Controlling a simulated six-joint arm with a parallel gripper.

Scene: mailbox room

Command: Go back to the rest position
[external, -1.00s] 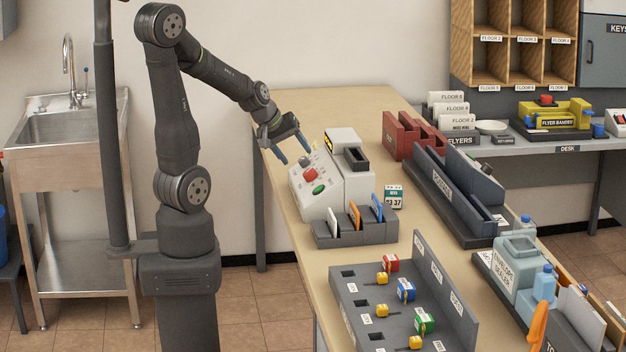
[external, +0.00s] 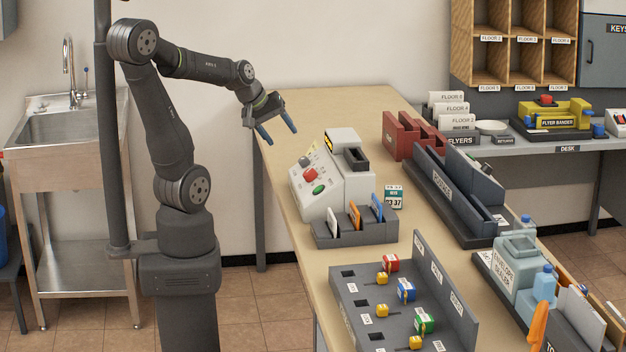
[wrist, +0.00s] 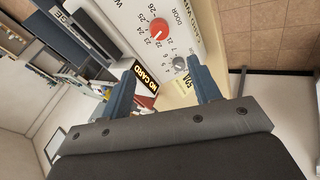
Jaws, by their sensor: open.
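My gripper (external: 278,135) is open and empty in the external view. It hangs in the air up and to the left of the white card machine (external: 318,190), apart from it, with blue fingers pointing down. In the wrist view my gripper (wrist: 160,88) shows two blue fingers spread wide with nothing between them. Beyond them is the card machine (wrist: 190,22) with a red dial (wrist: 159,28), a small grey knob (wrist: 180,64) and a display reading "NO CARD" (wrist: 146,87).
A grey card rack (external: 350,232) stands in front of the machine. A grey key tray (external: 385,310) is nearer on the table. A dark red rack (external: 405,135) and a dark sorter (external: 440,190) stand to the right. The far left table top (external: 310,105) is clear.

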